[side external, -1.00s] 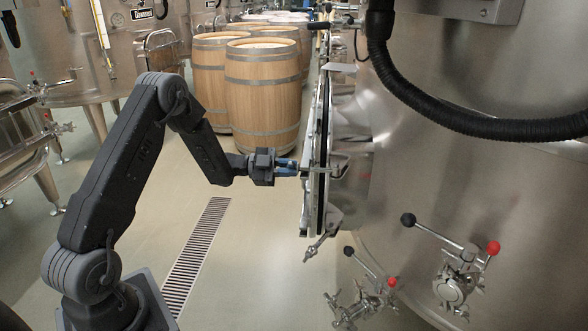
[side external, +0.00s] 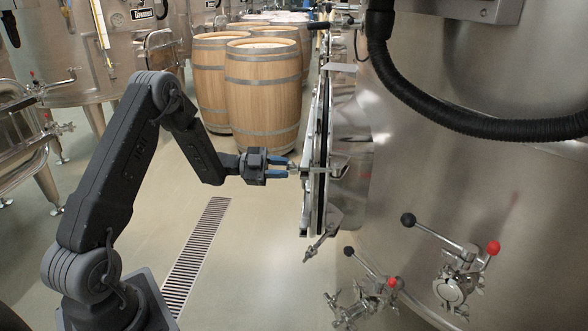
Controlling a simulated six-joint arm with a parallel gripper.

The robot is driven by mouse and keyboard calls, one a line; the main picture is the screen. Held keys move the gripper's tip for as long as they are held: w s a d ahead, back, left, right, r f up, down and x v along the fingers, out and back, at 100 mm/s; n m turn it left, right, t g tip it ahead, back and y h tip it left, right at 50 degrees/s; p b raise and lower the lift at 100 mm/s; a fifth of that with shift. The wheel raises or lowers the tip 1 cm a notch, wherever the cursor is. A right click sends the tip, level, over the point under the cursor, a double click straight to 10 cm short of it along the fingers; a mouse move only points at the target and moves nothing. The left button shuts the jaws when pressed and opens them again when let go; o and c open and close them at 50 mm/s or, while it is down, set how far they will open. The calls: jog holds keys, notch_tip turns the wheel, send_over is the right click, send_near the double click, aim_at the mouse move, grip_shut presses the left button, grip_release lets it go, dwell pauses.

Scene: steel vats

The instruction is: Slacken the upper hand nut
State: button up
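The hatch door (side external: 318,150) of the large steel vat (side external: 470,190) is seen nearly edge-on in the side external view. My gripper (side external: 287,168) is left of the door at about its mid-height, pointing right. Its two blue fingers are apart, with a gap between them. A small bright metal part (side external: 295,169) stands out from the door at the fingertips. It may be the upper hand nut, but it is too small to tell, or to tell whether the fingers touch it. A lower hand nut with a bar handle (side external: 319,246) hangs at the door's bottom edge.
Two valves, one with a red-knobbed handle (side external: 468,262) and one lower (side external: 365,302), stick out below the door. A black hose (side external: 460,120) loops across the vat. Wooden barrels (side external: 262,98) stand behind. The floor around the drain grate (side external: 196,255) is clear.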

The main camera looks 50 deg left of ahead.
jog(key=v, duration=0.6)
jog(key=shift+s+a, duration=0.25)
jog(key=shift+s, duration=0.05)
jog(key=shift+d+r, duration=0.1)
jog(key=shift+r, duration=0.05)
jog(key=s+d+r+m+g+y, duration=0.1)
jog(key=s+d+r+m+g, duration=0.25)
jog(key=d+m, duration=0.4)
jog(key=s+d+r+m+g+y, duration=0.1)
jog(key=s+d+r+m+g, duration=0.25)
jog(key=m, duration=0.65)
jog(key=s+d+r+m+g+y, duration=0.1)
jog(key=d+r+m+g, duration=0.25)
jog(key=d+m, duration=0.45)
jog(key=s+d+r+m+t+y, duration=0.1)
jog(key=s+m+y, duration=0.4)
jog(key=m, duration=1)
jog(key=s+d+r+m+t+y, duration=0.2)
jog(key=s+m, duration=0.8)
jog(key=m, duration=0.5)
jog(key=d+y, duration=0.1)
jog(key=y, duration=0.1)
jog(key=shift+s+y, duration=0.2)
jog(key=shift+y, duration=0.2)
